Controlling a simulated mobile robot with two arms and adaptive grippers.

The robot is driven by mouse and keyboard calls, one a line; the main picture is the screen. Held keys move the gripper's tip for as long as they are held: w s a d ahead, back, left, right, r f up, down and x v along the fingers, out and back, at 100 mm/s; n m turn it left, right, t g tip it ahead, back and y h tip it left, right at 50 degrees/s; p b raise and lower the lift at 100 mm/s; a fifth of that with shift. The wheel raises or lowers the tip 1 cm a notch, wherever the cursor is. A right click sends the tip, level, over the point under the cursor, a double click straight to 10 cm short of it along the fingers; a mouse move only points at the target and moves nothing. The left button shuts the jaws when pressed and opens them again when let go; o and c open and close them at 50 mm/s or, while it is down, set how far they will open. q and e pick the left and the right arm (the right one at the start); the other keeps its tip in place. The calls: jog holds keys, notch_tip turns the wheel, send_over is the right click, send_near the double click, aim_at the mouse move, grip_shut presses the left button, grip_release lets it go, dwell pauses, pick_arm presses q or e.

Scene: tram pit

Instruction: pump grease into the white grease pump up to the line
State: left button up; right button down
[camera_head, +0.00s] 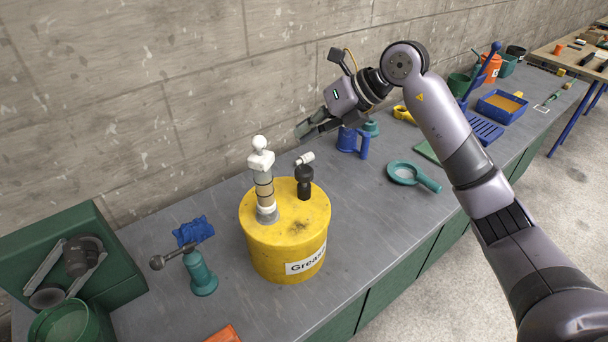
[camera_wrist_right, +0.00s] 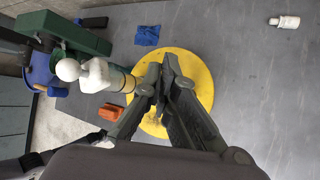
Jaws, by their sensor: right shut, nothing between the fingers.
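The white grease pump (camera_head: 262,180) stands upright on top of a yellow drum (camera_head: 285,235) labelled "Grease". It has a white ball knob, a white head and a clear barrel with brownish content and dark bands. In the right wrist view the shut fingers (camera_wrist_right: 167,85) overlap the yellow drum (camera_wrist_right: 205,72), with the pump (camera_wrist_right: 95,75) at left. My left gripper is not in view.
A teal oil can (camera_head: 202,275), a blue rag (camera_head: 193,231) and a green toolbox (camera_head: 100,260) are on the bench left of the drum. A teal magnifier (camera_head: 412,175) and a blue tray (camera_head: 500,106) lie to the right. The wall is behind.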

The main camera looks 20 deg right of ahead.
jog(key=b, duration=0.3)
send_over(306, 167)
notch_tip(306, 167, down, 4)
jog(key=shift+f, duration=0.6)
pick_arm(q)
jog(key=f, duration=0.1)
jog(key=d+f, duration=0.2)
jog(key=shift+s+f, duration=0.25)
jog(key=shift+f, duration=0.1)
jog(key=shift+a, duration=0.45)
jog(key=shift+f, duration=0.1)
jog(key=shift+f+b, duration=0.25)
jog(key=shift+b, duration=0.05)
pick_arm(e)
jog(key=shift+f, duration=0.4)
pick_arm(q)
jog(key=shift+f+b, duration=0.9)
pick_arm(e)
jog(key=shift+f, duration=1.3)
jog(key=shift+r, duration=0.15)
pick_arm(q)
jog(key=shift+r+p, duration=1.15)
pick_arm(e)
jog(key=shift+r, duration=1.6)
